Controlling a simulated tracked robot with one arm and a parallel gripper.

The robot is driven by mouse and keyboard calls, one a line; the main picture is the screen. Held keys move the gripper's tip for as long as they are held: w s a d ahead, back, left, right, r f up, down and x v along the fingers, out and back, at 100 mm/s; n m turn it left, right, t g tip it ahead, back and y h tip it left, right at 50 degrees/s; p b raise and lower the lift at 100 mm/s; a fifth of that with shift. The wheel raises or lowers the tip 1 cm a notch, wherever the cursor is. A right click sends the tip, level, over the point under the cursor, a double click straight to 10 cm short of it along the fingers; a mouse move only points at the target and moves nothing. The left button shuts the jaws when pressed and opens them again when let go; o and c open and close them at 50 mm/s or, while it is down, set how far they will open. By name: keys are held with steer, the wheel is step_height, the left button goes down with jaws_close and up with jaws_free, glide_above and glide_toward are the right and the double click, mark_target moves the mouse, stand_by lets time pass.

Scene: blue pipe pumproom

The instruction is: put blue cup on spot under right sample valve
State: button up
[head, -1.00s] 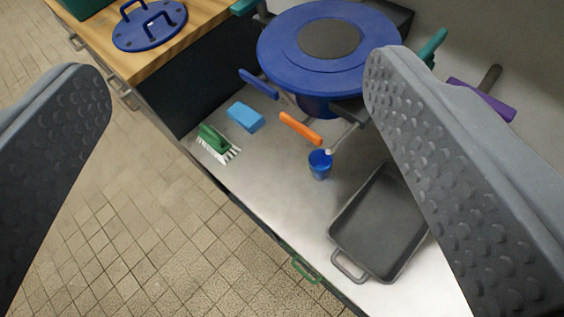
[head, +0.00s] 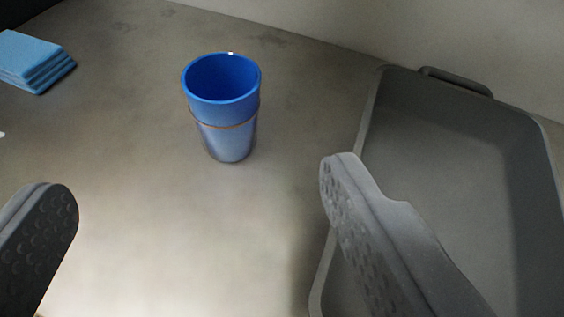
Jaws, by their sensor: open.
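The blue cup (head: 228,112) stands upright on the grey counter, a little above the centre of the head view. It has a darker blue upper part, a thin band around its middle and a paler lower part. My gripper (head: 200,190) is open and empty. Its left finger is at the lower left and its right finger at the lower right. The cup stands beyond the fingertips, between their directions, and neither finger touches it. The right sample valve and the spot under it are not in view.
A grey tray (head: 365,130) with a handle lies on the right, and my right finger overlaps its near left edge in the picture. A stack of light blue cloths or sponges (head: 36,62) lies at the far left. The counter (head: 130,150) around the cup is bare.

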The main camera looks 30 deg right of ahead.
mark_target(225, 102)
steer(key=x, duration=0.3)
steer(key=f+b+x, duration=0.1)
steer(key=x, duration=0.3)
steer(key=b+x, duration=0.1)
steer(key=x, duration=0.2)
steer(key=shift+s+d+f, duration=0.2)
steer(key=shift+d, duration=0.05)
steer(key=shift+b+x, duration=0.6)
steer(key=shift+x, duration=1.3)
steer(key=shift+r, duration=0.15)
steer(key=shift+c, duration=0.3)
steer(key=c, duration=1.3)
steer(key=shift+r, duration=0.1)
steer(key=shift+c, duration=0.2)
